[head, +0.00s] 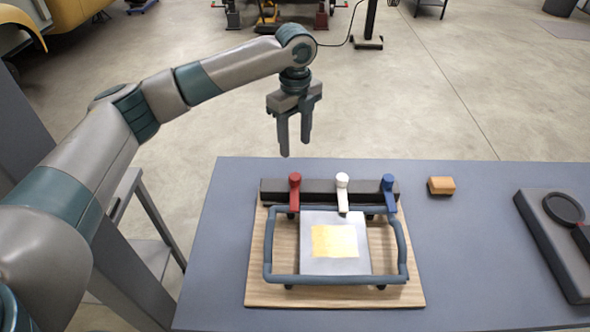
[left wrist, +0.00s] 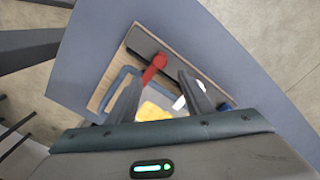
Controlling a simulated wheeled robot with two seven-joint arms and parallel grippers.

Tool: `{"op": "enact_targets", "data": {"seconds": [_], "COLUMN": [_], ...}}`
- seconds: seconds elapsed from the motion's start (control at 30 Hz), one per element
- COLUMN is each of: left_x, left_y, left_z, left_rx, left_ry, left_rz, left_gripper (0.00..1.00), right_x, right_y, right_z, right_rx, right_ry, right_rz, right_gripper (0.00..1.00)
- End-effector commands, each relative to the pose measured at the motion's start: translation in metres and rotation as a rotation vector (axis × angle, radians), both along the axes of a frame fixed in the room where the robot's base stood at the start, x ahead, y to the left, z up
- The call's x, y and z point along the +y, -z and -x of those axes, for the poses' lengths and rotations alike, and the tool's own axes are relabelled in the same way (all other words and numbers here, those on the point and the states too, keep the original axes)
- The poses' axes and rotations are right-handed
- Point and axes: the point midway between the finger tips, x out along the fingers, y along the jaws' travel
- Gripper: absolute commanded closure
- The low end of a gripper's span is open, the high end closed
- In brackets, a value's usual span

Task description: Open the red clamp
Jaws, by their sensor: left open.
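The red clamp (head: 294,190) stands at the left end of a dark bar on a wooden board (head: 258,268). Its lever reaches from the bar toward the near side. In the left wrist view the red clamp (left wrist: 155,67) lies beyond and between my fingers. A white clamp (head: 342,190) and a blue clamp (head: 388,190) stand to its right on the same bar. My left gripper (head: 295,148) is open and empty, pointing down, above and behind the red clamp, apart from it. My right gripper does not show.
A blue-grey tube frame (head: 268,250) surrounds a pale plate (head: 312,265) with a yellow patch. An orange-brown block (head: 441,185) and a dark device (head: 555,240) lie to the right on the grey table (head: 230,200). The table's left part is clear.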

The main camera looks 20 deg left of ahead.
Motion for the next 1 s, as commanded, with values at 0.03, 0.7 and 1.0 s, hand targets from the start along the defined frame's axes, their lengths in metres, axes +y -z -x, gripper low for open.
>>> {"op": "enact_targets", "data": {"seconds": [0.03,0.7,1.0], "left_x": [0.001,0.000,0.000], "left_y": [0.008,0.112,0.119], "left_z": [0.001,0.000,0.000], "left_rx": [0.004,0.001,0.000], "left_ry": [-0.001,0.000,0.000], "left_rz": [-0.002,0.000,-0.001], "left_gripper": [0.54,0.54,0.54], "right_x": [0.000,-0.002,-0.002], "right_y": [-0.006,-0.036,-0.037], "right_z": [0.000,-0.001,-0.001], "right_rx": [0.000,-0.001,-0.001], "right_ry": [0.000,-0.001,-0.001], "right_rz": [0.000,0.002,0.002], "right_gripper": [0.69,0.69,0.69]}}
